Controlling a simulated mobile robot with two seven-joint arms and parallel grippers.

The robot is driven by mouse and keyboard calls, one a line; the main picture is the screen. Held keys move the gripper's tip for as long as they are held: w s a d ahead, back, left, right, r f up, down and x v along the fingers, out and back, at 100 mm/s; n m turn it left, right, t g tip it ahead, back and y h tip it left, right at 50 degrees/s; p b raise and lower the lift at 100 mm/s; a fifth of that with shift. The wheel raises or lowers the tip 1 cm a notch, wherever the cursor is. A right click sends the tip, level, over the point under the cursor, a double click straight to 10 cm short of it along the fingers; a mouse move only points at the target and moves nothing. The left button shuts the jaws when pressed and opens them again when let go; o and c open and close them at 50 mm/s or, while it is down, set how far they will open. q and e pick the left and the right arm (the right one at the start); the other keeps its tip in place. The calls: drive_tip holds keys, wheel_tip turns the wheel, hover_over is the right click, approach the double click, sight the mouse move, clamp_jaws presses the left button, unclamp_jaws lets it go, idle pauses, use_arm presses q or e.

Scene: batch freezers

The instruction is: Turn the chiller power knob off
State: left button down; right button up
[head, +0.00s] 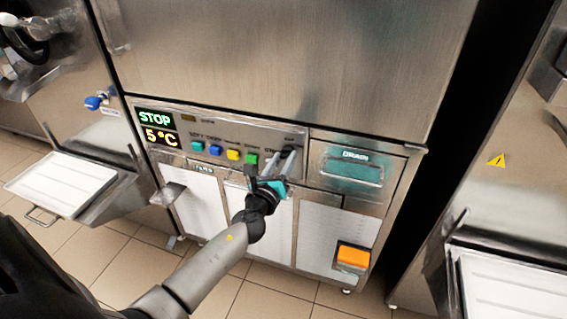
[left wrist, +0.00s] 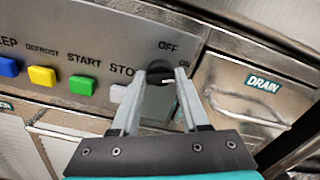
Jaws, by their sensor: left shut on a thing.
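The chiller power knob (left wrist: 158,74) is a dark round knob on the steel panel (left wrist: 125,30), at the panel's right end in the left wrist view. OFF is printed above it and ON to its right. A small white mark shows on the knob's right side, towards ON. My left gripper (head: 288,160) reaches the panel's right end in the head view. In the left wrist view its two fingers (left wrist: 160,82) are closed on the knob, one on each side, hiding part of it. My right gripper is not in view.
A display (head: 156,127) reads STOP and 5°C. Blue (head: 215,150), yellow (head: 233,155) and green (head: 251,159) buttons sit left of the gripper. A drain drawer (head: 352,168) is to its right. An orange block (head: 353,256) protrudes below. A white tray (head: 62,183) stands left.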

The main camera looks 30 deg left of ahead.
use_arm(q)
drive_tip(key=n+b, duration=0.1)
drive_tip(key=n, duration=0.3)
drive_tip(key=shift+f+n, duration=0.15)
drive_tip(key=shift+n, duration=0.25)
drive_tip(key=n+b, duration=0.1)
drive_tip(key=n, duration=0.1)
drive_tip(key=shift+a+n, duration=0.1)
drive_tip(key=shift+n, duration=0.2)
drive_tip(key=n, duration=0.3)
drive_tip(key=shift+n, duration=1.5)
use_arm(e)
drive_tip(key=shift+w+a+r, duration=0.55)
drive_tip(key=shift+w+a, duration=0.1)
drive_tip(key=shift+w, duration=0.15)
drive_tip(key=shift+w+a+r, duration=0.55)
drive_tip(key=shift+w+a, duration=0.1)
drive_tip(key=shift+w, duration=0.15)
use_arm(q)
drive_tip(key=shift+f+n, duration=0.1)
drive_tip(key=shift+n, duration=0.2)
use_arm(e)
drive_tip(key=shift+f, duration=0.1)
use_arm(q)
drive_tip(key=shift+c, duration=2)
unclamp_jaws()
